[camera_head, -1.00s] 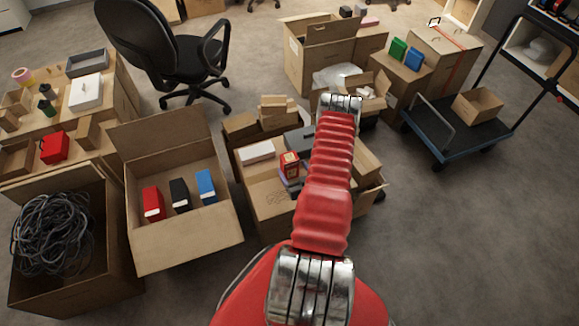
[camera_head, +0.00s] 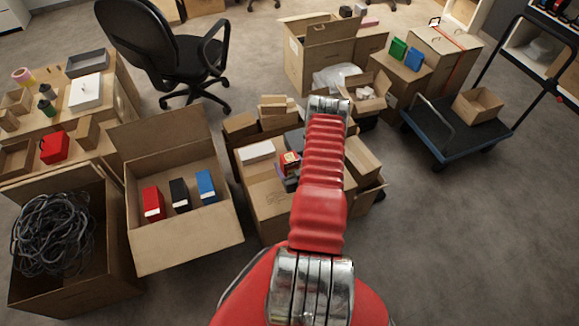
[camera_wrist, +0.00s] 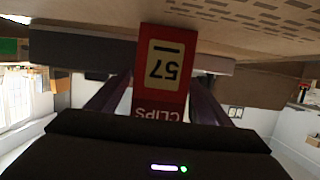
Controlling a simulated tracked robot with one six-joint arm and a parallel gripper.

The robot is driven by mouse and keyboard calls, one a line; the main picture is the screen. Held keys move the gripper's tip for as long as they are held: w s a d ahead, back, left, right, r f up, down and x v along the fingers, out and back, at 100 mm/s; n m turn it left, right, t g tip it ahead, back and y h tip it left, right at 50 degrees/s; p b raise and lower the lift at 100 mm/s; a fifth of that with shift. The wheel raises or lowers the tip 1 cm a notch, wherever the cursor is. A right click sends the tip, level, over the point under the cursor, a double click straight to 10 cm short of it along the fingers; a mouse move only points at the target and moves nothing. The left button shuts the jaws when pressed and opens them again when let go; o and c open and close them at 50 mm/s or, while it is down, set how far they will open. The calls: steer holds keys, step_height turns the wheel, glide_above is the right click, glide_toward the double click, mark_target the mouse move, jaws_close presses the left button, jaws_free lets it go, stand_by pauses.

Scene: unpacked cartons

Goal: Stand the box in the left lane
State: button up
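In the head view the small red box (camera_head: 289,160) shows in the middle carton (camera_head: 265,205), left of my red arm, which partly hides that area. Lane markings cannot be made out.
A left carton (camera_head: 185,243) holds a red box (camera_head: 152,203), a black box (camera_head: 179,194) and a blue box (camera_head: 206,186), standing. A carton of cables (camera_head: 55,235) is further left. A white box (camera_head: 257,152) lies in the middle carton.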

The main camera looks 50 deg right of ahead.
mark_target(290, 157)
steer(key=c, duration=1.3)
steer(key=shift+r, duration=0.15)
steer(key=shift+r, duration=4.85)
